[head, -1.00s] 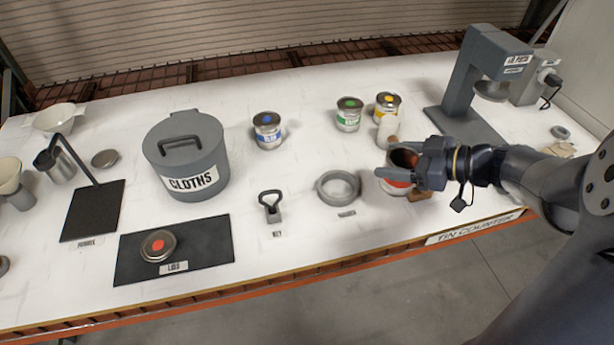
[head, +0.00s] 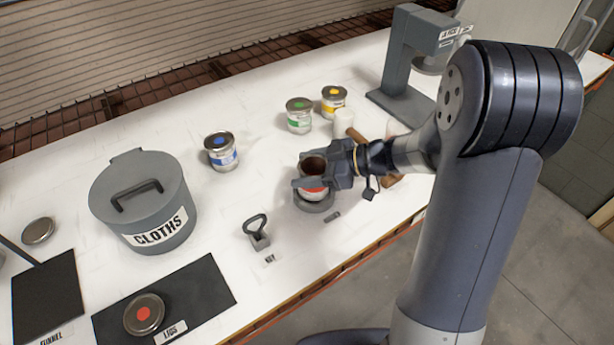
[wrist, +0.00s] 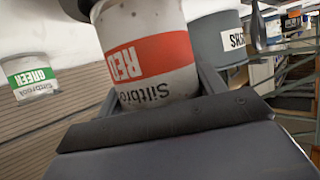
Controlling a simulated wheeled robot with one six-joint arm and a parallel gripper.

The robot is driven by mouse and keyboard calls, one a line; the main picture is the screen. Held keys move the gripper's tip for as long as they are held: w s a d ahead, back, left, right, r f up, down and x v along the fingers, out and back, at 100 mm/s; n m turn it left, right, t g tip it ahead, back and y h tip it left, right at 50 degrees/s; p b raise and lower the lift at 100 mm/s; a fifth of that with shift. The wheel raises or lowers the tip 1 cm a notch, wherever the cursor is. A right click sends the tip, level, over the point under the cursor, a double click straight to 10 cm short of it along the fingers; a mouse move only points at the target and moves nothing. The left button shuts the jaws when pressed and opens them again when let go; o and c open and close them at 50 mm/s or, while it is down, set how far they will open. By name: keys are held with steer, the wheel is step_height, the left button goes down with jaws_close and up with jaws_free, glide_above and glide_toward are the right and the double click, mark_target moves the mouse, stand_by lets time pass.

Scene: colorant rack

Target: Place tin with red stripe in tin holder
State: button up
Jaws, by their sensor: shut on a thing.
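The open-topped tin with the red stripe (head: 313,183) is upright between the fingers of my gripper (head: 310,172) in the head view. My gripper is shut on its sides. In the wrist view the tin (wrist: 150,58) fills the top middle, its RED label appearing upside down. The grey ring-shaped tin holder (head: 316,206) is directly below the tin, its front rim showing around the tin's base. I cannot tell whether the tin rests inside it or is just above.
Blue (head: 221,152), green (head: 300,115) and yellow (head: 334,101) tins stand behind. A key tool (head: 257,233) lies left of the holder. The cloths bin (head: 145,205) and a red-dotted lid (head: 143,314) on a dark mat (head: 205,290) are further left.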

steer(key=shift+f, duration=1.35)
steer(key=shift+f, duration=0.15)
steer(key=o, duration=1.2)
steer(key=shift+c, duration=0.2)
steer(key=shift+d+r, duration=0.25)
steer(key=v, duration=1.1)
steer(key=shift+d+b, duration=0.2)
steer(key=shift+b, duration=0.15)
steer(key=shift+r, duration=0.1)
